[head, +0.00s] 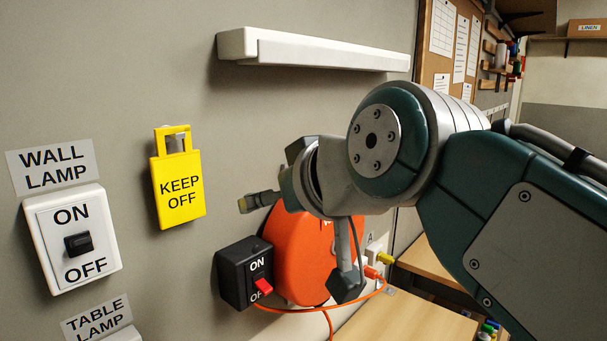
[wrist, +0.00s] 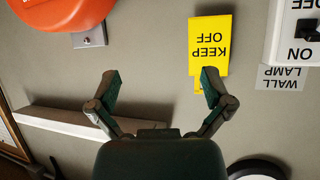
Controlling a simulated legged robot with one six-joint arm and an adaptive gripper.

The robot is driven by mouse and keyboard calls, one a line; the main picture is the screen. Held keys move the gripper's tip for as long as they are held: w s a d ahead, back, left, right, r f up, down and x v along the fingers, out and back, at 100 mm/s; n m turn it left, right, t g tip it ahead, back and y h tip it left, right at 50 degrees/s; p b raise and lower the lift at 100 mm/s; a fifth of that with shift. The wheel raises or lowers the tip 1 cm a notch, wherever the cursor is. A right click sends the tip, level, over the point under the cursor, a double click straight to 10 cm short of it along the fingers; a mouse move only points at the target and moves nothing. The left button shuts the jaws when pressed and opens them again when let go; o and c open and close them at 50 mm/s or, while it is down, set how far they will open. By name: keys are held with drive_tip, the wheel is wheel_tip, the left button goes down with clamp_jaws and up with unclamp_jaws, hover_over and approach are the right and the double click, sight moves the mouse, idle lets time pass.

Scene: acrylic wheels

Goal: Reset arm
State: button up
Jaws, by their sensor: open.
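My arm reaches in from the right in the head view, in front of the wall. My gripper (head: 294,248) points left and toward the wall, with its two fingers spread wide apart. In the wrist view my gripper (wrist: 160,84) is open, with only bare grey wall between its fingers. It holds nothing. An orange round housing (head: 298,255) is partly hidden behind my gripper. A black box with a red ON/OFF switch (head: 263,287) is just below and left of the gripper.
A yellow KEEP OFF tag (head: 178,185) hangs left of my gripper. The white WALL LAMP switch (head: 73,240) is at the far left. A white wall bar (head: 310,52) runs above. An orange cable (head: 328,322) hangs below. A wooden table top (head: 410,322) lies at lower right.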

drive_tip(key=s+d+f+m+g+h, duration=0.1)
drive_tip(key=s+d+f+m+h, duration=0.1)
drive_tip(key=d+f, duration=0.4)
drive_tip(key=s+d+f+m+g+h, duration=0.2)
drive_tip(key=d+f, duration=0.5)
drive_tip(key=f, duration=0.6)
drive_tip(key=s+d+f+m+g+h, duration=0.1)
drive_tip(key=s+d+f+m+h, duration=0.2)
drive_tip(key=f, duration=0.7)
drive_tip(key=s+d, duration=0.2)
drive_tip(key=d, duration=0.2)
drive_tip(key=shift+s+f, duration=0.3)
drive_tip(key=shift+s, duration=0.1)
